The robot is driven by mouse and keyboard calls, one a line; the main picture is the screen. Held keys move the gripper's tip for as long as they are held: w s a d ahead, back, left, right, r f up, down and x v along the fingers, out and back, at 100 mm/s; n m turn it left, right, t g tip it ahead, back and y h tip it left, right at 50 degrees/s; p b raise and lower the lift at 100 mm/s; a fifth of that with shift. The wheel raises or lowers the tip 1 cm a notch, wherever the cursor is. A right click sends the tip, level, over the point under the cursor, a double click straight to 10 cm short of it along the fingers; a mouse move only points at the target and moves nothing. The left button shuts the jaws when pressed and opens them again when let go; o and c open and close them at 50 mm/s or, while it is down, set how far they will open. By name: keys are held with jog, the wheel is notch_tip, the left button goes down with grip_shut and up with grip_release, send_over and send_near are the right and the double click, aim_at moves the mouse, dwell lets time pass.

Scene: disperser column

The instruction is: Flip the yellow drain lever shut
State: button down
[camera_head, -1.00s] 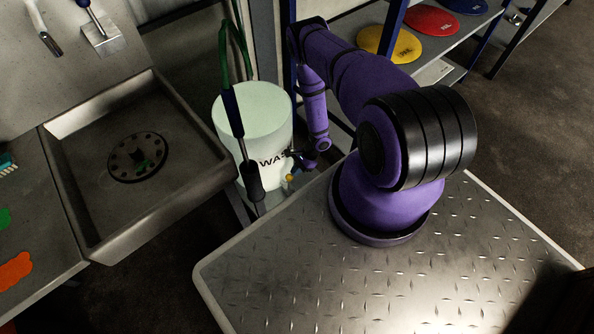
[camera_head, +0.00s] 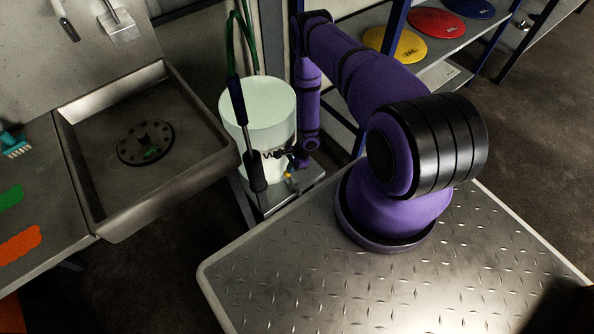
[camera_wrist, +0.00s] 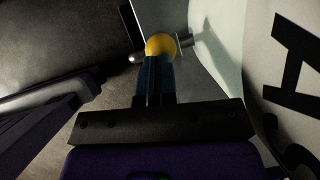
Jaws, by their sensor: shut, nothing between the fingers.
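The yellow drain lever shows as a round yellow knob (camera_wrist: 160,45) at the top middle of the wrist view, with a metal rod or spout beside it. It is a small yellow spot (camera_head: 289,175) low on the front of the pale waste container (camera_head: 258,125) in the head view. My gripper (camera_wrist: 158,62) is shut and empty, its fingertips right at the knob's near side. I cannot tell whether they touch. My gripper's dark body partly shows in the head view, in front of the container. The lever's arm and its angle are mostly hidden.
The container stands on a low metal stand (camera_head: 272,203). A green hose and a dark-handled tool (camera_head: 254,172) stand close to its left front. A sink (camera_head: 100,210) is at left, and shelves with coloured discs (camera_head: 437,23) are at back right.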

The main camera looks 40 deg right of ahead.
jog(key=shift+a, duration=1.05)
